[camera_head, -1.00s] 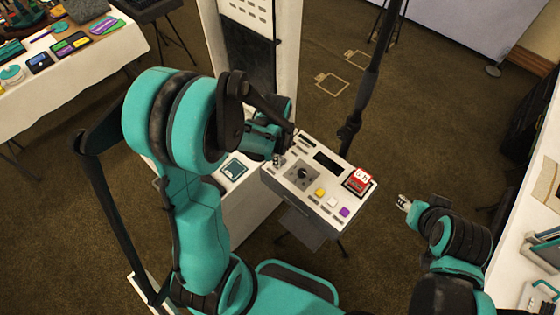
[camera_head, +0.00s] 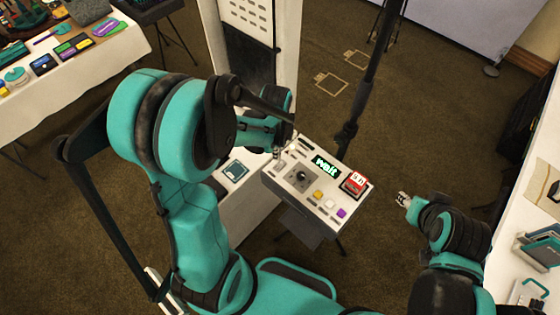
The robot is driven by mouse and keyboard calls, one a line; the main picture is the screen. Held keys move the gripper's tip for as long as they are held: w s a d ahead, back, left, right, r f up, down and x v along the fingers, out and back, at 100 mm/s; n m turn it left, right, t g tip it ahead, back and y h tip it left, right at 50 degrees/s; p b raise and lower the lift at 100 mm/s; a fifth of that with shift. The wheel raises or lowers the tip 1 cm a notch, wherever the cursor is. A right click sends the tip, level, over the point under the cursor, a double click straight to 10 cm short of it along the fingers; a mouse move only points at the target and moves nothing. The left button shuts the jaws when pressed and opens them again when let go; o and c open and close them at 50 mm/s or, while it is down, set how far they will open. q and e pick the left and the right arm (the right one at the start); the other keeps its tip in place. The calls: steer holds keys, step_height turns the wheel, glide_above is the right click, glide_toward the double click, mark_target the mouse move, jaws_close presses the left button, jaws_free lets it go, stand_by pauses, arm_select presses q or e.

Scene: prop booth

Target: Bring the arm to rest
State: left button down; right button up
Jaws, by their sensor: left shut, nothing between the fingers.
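My left arm comes in from the left and bends over the white control box (camera_head: 275,188). My left gripper (camera_head: 278,158) is small in view, shut and empty, close to the box's far left corner. I cannot tell whether it touches the box. The box has a lit screen (camera_head: 326,166) with green text that looks like "wait", a dark joystick (camera_head: 301,176), and yellow, white and purple buttons.
A dark pole (camera_head: 362,95) stands just behind the box. A white cabinet (camera_head: 290,60) rises behind my left arm. A cloth-covered table (camera_head: 75,88) with several props is at the upper left. A white counter (camera_head: 520,240) runs along the right.

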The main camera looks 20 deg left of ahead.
arm_select(q)
steer(key=shift+r, duration=0.35)
